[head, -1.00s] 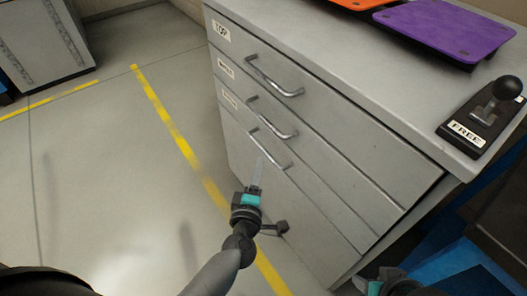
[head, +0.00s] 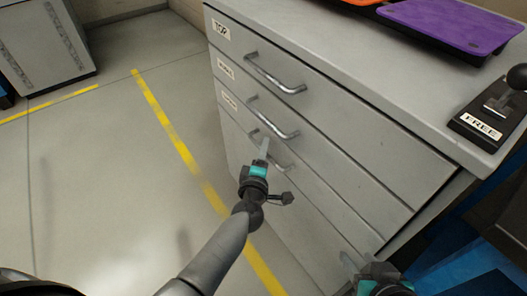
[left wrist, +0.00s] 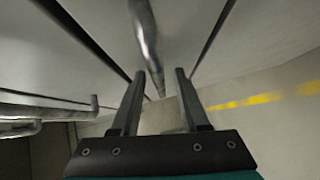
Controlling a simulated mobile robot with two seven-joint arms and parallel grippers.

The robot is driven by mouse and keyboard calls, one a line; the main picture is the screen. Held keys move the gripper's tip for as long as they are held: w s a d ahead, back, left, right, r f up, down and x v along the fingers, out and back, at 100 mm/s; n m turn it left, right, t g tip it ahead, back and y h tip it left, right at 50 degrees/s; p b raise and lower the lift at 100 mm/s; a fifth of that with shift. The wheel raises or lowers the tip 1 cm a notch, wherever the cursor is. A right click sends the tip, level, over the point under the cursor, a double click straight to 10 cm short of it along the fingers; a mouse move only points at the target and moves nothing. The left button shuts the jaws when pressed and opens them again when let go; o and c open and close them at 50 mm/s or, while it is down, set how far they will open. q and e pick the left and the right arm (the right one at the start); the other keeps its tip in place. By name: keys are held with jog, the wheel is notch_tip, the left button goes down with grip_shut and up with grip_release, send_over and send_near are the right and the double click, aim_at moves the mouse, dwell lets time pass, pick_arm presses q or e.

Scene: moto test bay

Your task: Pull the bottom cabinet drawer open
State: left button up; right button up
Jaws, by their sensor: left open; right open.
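The bottom drawer (head: 312,192) is the lowest labelled front of the grey cabinet and looks shut. Its metal bar handle (head: 281,167) is partly hidden by my left gripper (head: 263,148), which is open at the handle in the head view. In the left wrist view, a bar handle (left wrist: 145,35) runs down toward the gap between my open left fingertips (left wrist: 160,75). I cannot tell whether they touch it. My right gripper (head: 355,268) is open and empty at the lower right, by the cabinet's lower front.
The top drawer handle (head: 275,74) and middle drawer handle (head: 272,118) stick out just above. On the cabinet top are a purple tray (head: 450,22), an orange tray and a black lever block marked FREE (head: 490,115). The floor left of the cabinet is clear, with yellow lines (head: 170,125).

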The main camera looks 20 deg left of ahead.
pick_arm(q)
grip_shut()
dwell(0.3)
dwell(1.1)
